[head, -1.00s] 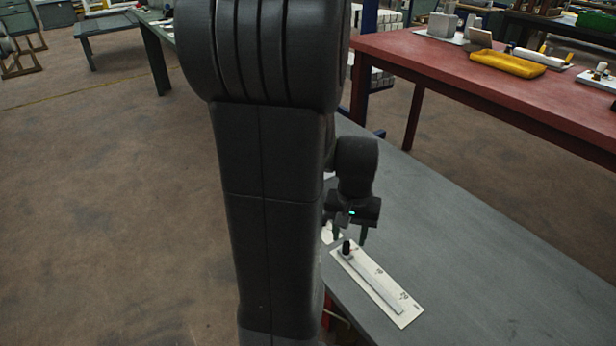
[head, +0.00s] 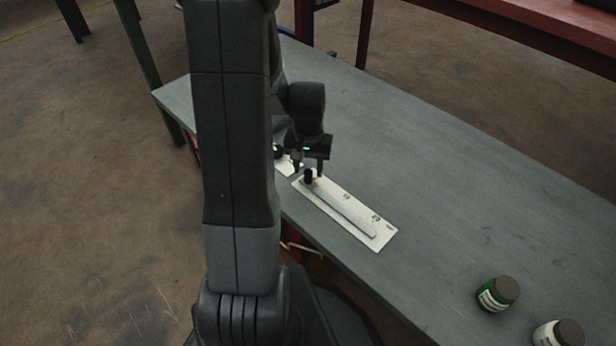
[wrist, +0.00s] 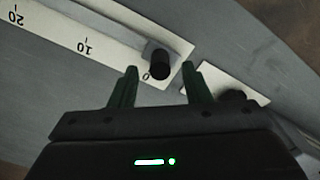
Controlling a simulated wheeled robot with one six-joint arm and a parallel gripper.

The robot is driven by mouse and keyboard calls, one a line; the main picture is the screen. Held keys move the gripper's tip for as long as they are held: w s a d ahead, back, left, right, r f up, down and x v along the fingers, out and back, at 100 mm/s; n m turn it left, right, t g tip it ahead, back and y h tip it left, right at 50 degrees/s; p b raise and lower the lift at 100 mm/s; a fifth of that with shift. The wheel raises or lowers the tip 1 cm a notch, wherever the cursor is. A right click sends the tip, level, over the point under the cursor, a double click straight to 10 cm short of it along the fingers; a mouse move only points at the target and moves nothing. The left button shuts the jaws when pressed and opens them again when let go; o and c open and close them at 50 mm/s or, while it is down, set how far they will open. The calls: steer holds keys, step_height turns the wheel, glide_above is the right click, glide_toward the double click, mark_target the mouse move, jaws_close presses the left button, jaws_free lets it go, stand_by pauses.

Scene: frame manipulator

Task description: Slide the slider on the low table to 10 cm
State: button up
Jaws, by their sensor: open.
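The slider is a white plate (head: 384,240) with a raised grey rail (head: 345,211) on the grey low table (head: 460,190). Its dark round knob (head: 309,176) stands at the rail's far end. In the wrist view the knob (wrist: 159,63) is beside the 0 mark, with the 10 and 20 marks farther left along the plate (wrist: 100,48). My gripper (head: 311,169) is open, its fingers pointing down at the knob's end of the plate. In the wrist view the knob shows ahead of the gap between the two fingertips (wrist: 160,70). Whether a finger touches the knob I cannot tell.
A second white plate with a dark knob (head: 278,152) lies just left of my gripper, partly hidden by my arm. A green jar (head: 497,293) and a white jar (head: 558,336) stand at the lower right. The table's middle is clear.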

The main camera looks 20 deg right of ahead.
steer(key=shift+f+b, duration=0.3)
steer(key=shift+f, duration=1.1)
jaws_close()
steer(key=s+d, duration=0.1)
steer(key=s, duration=0.2)
steer(key=s+d, duration=0.1)
steer(key=s, duration=0.2)
steer(key=s+d, duration=0.2)
steer(key=s, duration=0.1)
steer(key=shift+s, duration=0.15)
jaws_free()
steer(key=shift+a, duration=0.1)
